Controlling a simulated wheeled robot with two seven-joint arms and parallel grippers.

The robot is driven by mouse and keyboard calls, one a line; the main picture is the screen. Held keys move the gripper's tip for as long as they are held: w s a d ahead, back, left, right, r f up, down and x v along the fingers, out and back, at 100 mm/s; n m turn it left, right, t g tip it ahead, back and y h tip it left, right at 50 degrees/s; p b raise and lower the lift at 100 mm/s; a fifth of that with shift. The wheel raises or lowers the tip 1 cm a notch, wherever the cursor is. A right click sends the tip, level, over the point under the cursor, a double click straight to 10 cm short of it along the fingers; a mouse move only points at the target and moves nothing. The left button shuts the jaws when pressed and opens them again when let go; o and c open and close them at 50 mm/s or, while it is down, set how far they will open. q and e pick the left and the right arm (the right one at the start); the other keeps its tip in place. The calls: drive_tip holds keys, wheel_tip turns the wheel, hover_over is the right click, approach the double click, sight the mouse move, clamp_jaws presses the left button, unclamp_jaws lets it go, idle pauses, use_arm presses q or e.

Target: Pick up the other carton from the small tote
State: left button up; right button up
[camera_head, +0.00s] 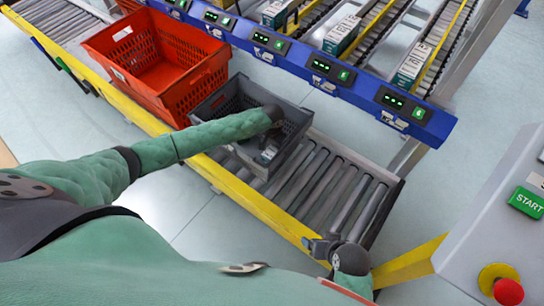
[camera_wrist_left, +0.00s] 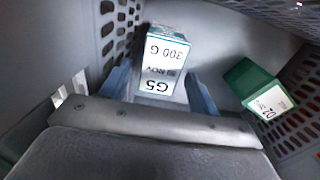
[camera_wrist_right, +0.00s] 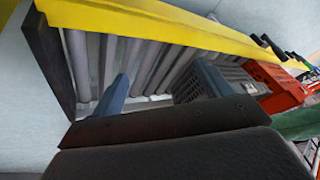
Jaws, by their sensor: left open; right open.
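The small grey tote (camera_head: 294,121) stands on the roller conveyor. My left gripper (camera_head: 268,150) reaches down into it, and the arm hides much of the inside. In the left wrist view my left gripper (camera_wrist_left: 160,84) is open, with a white-and-green carton (camera_wrist_left: 165,62) marked "G5" and "300 G" between its fingers; I cannot tell whether they touch it. A second green carton with a white label (camera_wrist_left: 262,92) lies tilted to the right, near the tote's perforated wall. My right gripper (camera_wrist_right: 160,88) is open and empty above the rollers, near the yellow rail.
A larger red tote (camera_head: 160,58) stands beside the grey tote on the left. Bare rollers (camera_head: 325,185) lie to its right. A blue rail with displays (camera_head: 330,68) runs behind, with cartons in lanes beyond. A control box with a START button (camera_head: 526,202) is at the right.

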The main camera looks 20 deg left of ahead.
sight(272, 150)
use_arm(q)
drive_tip(key=shift+w+a+f, duration=0.1)
drive_tip(key=shift+w+f, duration=0.05)
drive_tip(key=shift+f, duration=1.05)
drive_tip(key=shift+w+f, duration=0.1)
drive_tip(key=shift+f, duration=1.05)
drive_tip(key=shift+c, duration=0.2)
